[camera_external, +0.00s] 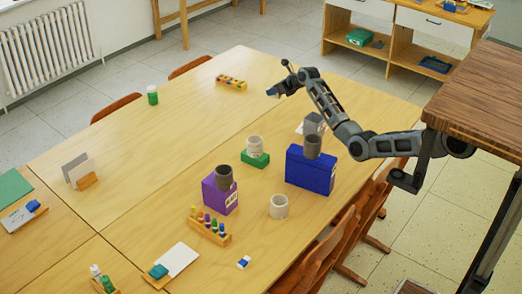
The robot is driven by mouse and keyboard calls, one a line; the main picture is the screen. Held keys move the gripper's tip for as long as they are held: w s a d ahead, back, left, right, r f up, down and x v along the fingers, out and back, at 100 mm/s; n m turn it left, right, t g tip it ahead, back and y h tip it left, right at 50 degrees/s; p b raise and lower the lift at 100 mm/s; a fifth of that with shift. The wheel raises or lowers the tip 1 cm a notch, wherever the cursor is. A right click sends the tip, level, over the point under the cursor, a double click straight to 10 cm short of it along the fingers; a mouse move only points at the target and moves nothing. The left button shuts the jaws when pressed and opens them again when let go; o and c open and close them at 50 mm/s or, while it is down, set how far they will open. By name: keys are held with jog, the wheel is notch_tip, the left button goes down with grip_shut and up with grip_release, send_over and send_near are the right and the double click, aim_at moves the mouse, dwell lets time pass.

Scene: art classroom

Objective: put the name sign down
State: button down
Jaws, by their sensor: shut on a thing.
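My gripper (278,90) is at the end of my arm, over the far right part of the long wooden table (130,150). It is shut on a small bluish thing at its tip, taken to be the name sign (271,92). The sign is mostly hidden by the fingers and too small to read. I cannot tell how high it is above the tabletop. A wooden rack with coloured pieces (231,82) lies to the left of my gripper.
Below my arm stand a blue box (308,172) with a dark cup (312,147) on it, a green box (256,160) with a pale cup (254,144), and a purple box (219,195). The table's middle is clear.

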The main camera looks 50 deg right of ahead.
notch_tip(320, 180, down, 22)
jog(key=b, duration=0.9)
jog(key=shift+r+b, duration=0.15)
jog(key=shift+b, duration=0.2)
jog(key=shift+f, duration=0.2)
jog(key=c, duration=0.9)
grip_release()
jog(key=shift+o, duration=0.2)
jog(key=shift+r, duration=0.1)
jog(key=shift+r, duration=0.15)
jog(key=p+v, duration=0.3)
jog(key=v, duration=0.9)
